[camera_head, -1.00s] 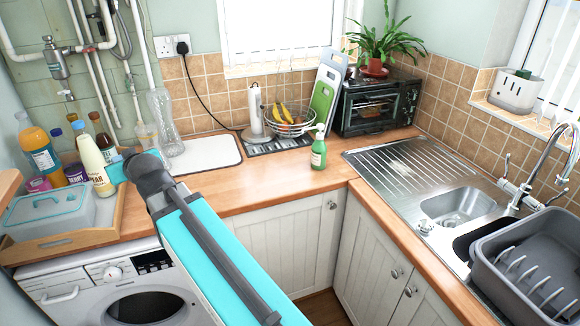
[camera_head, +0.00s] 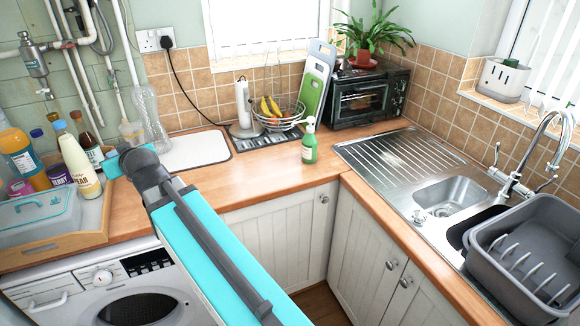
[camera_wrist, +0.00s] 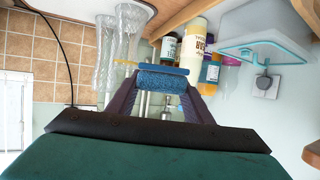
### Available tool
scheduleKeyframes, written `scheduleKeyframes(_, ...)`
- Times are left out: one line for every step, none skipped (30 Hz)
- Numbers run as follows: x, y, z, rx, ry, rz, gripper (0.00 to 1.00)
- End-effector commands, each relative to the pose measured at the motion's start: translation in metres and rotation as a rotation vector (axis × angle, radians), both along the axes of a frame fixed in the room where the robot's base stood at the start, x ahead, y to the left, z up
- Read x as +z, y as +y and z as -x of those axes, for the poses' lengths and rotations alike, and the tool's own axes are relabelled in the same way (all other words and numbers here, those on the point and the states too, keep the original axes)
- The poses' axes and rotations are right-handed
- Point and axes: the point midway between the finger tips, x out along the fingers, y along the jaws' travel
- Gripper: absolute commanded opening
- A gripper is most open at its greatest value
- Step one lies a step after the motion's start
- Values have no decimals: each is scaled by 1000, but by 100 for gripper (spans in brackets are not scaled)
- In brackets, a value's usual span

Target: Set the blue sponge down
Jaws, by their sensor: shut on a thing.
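The blue sponge (camera_wrist: 163,82) is held crosswise between the two dark fingers of my gripper (camera_wrist: 160,88) in the wrist view, which looks upside down. The gripper is shut on it, and the sponge appears clear of any surface. In the head view my arm reaches to the left part of the wooden counter (camera_head: 270,184), near the bottles. The gripper's fingers and the sponge cannot be made out clearly there, being mostly behind my wrist.
A tray (camera_head: 60,248) with a lidded box (camera_head: 40,222) and several bottles (camera_head: 78,165) crowds the left end.

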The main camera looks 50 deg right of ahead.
Motion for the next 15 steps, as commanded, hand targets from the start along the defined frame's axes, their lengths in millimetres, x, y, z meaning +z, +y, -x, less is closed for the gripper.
scheduleKeyframes(-8,-12,2,-9,0,-1,25)
scheduleKeyframes(-11,-19,3,-12,0,-1,25)
scheduleKeyframes(-15,-29,5,-18,1,0,25)
scheduleKeyframes(-19,-36,7,-22,1,-2,25)
scheduleKeyframes(-22,-45,8,-26,1,0,25)
scheduleKeyframes(-27,-55,11,-31,1,0,25)
scheduleKeyframes(-31,-64,13,-35,1,-2,25)
scheduleKeyframes(-35,-72,15,-38,2,-1,25)
scheduleKeyframes(-40,-84,18,-43,2,-1,25)
scheduleKeyframes(-43,-91,20,-45,1,-2,25)
scheduleKeyframes(-46,-100,22,-48,1,-1,25)
scheduleKeyframes(-50,-110,26,-51,1,-1,25)
scheduleKeyframes(-53,-118,28,-54,1,-2,25)
scheduleKeyframes(-57,-125,31,-55,0,-2,25)
scheduleKeyframes(-61,-136,34,-58,0,-1,25)
